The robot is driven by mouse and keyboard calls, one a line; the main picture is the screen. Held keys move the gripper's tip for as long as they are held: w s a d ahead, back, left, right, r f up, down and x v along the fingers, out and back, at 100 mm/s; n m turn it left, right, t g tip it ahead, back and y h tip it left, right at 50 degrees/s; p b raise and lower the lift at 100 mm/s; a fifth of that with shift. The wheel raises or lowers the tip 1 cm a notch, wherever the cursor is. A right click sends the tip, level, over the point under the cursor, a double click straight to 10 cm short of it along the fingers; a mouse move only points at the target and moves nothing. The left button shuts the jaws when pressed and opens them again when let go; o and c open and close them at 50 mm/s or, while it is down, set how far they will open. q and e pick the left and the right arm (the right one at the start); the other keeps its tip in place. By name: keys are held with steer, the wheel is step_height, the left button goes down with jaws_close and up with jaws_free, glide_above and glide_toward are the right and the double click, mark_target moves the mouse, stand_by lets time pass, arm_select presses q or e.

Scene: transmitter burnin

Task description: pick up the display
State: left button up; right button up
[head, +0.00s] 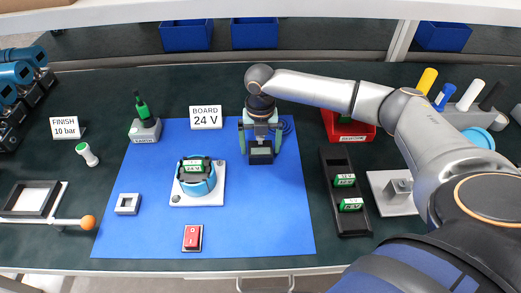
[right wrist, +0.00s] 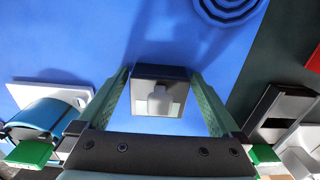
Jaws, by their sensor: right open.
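A dark square block with a pale grey-green face, which looks like the display (head: 261,155), sits at the back right of the blue mat (head: 250,220). It also shows in the right wrist view (right wrist: 160,74), its face partly covered by a pale grey patch. My right gripper (head: 261,142) is above it, pointing down. Its two green fingers are open, one on each side of the block, as the right wrist view (right wrist: 159,80) shows. I cannot tell whether either finger touches it. My left gripper is not in view.
A blue round housing (head: 188,189) on a white plate stands to the left. A black tray (head: 329,192) with green modules and a red bin (head: 361,130) are to the right. A coiled blue cable (right wrist: 228,8) lies close by. The mat's front right is clear.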

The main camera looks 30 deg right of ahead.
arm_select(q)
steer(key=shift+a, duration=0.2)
arm_select(e)
steer(key=c, duration=1.2)
